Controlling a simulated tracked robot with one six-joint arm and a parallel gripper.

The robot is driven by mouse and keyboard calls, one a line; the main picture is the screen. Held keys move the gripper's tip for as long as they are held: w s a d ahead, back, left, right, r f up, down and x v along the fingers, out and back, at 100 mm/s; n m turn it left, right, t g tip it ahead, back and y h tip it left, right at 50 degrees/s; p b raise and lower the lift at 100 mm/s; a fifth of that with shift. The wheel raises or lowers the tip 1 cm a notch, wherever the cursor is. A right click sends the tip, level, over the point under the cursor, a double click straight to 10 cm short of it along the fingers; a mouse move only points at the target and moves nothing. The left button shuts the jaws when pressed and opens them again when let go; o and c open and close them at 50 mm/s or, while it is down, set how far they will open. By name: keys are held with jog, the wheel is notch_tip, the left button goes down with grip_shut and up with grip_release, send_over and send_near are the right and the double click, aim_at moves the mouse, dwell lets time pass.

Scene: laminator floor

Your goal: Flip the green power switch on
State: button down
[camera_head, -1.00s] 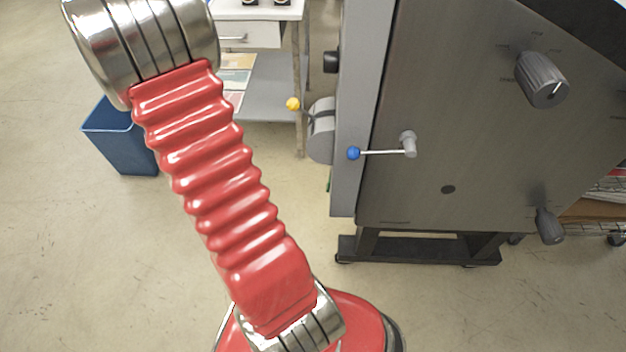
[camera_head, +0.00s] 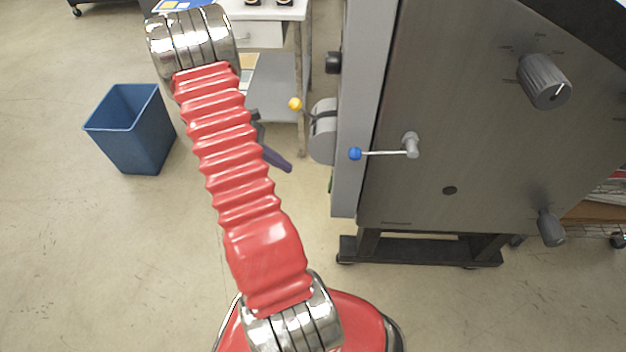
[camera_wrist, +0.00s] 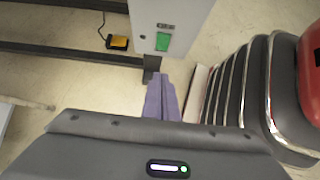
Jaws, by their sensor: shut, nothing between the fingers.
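The green power switch (camera_wrist: 163,42) shows in the wrist view on the lower part of a light grey panel, under a small dark label. In the head view only a thin green sliver (camera_head: 330,181) shows at the left edge of the machine. My gripper (camera_wrist: 162,88) is shut and empty, its purple fingers pointing toward the panel. In the wrist view the fingertips appear just below the switch, apart from it as far as I can tell. In the head view my gripper (camera_head: 288,166) is left of the machine, partly hidden behind my red arm.
The grey machine (camera_head: 450,110) has a blue-tipped lever (camera_head: 355,154), a yellow-knobbed lever (camera_head: 295,104) and dark knobs. A blue bin (camera_head: 130,130) stands at the left. A white table (camera_head: 262,35) is behind. A yellow pedal-like object (camera_wrist: 118,42) lies on the floor.

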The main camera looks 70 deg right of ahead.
aim_at(330, 184)
jog(key=s+r+x, duration=0.1)
jog(key=s+x, duration=0.1)
jog(key=x, duration=1.1)
jog(key=shift+r, duration=0.4)
jog(key=shift+d, duration=0.15)
jog(key=shift+w, duration=0.1)
